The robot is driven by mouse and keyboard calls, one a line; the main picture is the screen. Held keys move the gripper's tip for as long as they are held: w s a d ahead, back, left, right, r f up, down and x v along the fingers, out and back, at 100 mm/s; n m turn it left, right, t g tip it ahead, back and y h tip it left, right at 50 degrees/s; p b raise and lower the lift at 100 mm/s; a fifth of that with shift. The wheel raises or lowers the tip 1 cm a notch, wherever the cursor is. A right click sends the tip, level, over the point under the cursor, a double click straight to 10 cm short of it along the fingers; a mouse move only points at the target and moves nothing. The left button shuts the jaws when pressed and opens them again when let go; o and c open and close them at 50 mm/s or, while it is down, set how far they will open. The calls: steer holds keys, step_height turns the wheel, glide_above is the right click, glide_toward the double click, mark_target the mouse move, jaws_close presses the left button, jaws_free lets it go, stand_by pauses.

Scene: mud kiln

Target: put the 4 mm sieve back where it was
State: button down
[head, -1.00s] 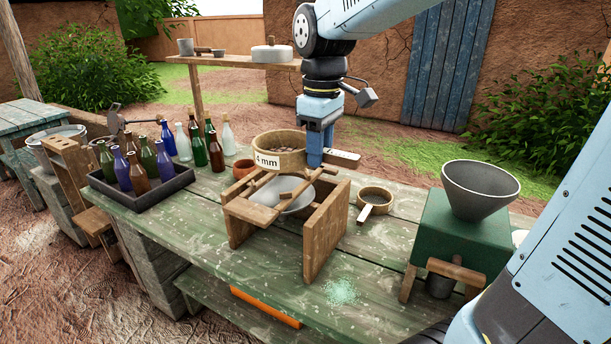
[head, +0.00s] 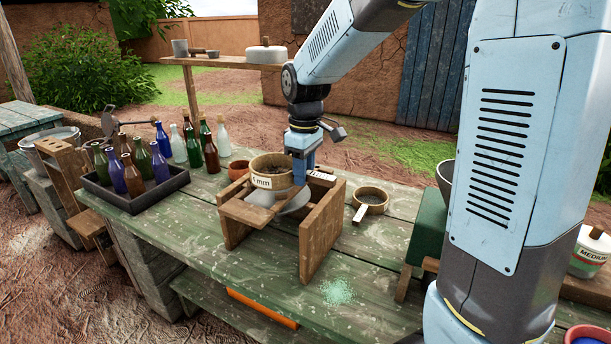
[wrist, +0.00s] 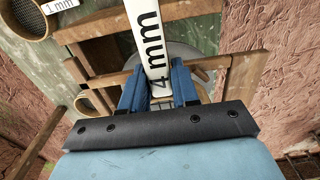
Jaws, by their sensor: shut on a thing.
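The 4 mm sieve (head: 270,175) is a round wooden ring with a white label and a long handle, seen in the head view over the back of the wooden stand (head: 322,232). My gripper (head: 302,172) is shut on its handle, and the sieve looks upright. In the wrist view the handle marked "4 mm" (wrist: 150,40) lies between my blue fingers (wrist: 158,88). The metal bowl (head: 292,203) shows partly under the sieve. I cannot tell whether the sieve touches the stand.
A small 1 mm sieve (head: 370,199) lies right of the stand. A terracotta pot (head: 239,169) is close at left, with a crate of bottles (head: 135,200) beyond it. Pale green grains (head: 338,291) lie on the bench front. My arm hides much of the green mill (head: 428,228).

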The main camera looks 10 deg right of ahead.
steer(key=shift+f, duration=0.6)
steer(key=shift+f, duration=0.2)
steer(key=c, duration=0.8)
jaws_free()
steer(key=shift+c, duration=0.2)
step_height(320, 180, up, 12)
steer(key=shift+d+r, duration=0.15)
steer(key=shift+r, duration=0.1)
steer(key=s+d+m+t, duration=0.2)
steer(key=s+d+m, duration=0.3)
steer(key=s, duration=0.5)
steer(key=s+d+f+m+t, duration=0.1)
steer(key=s+d+m+t, duration=0.2)
steer(key=s, duration=0.7)
steer(key=d+m, duration=0.2)
steer(key=d, duration=0.2)
steer(key=shift+s+d+t, duration=0.2)
steer(key=shift+s+t, duration=0.1)
steer(key=shift+s, duration=0.1)
steer(key=shift+f, duration=0.1)
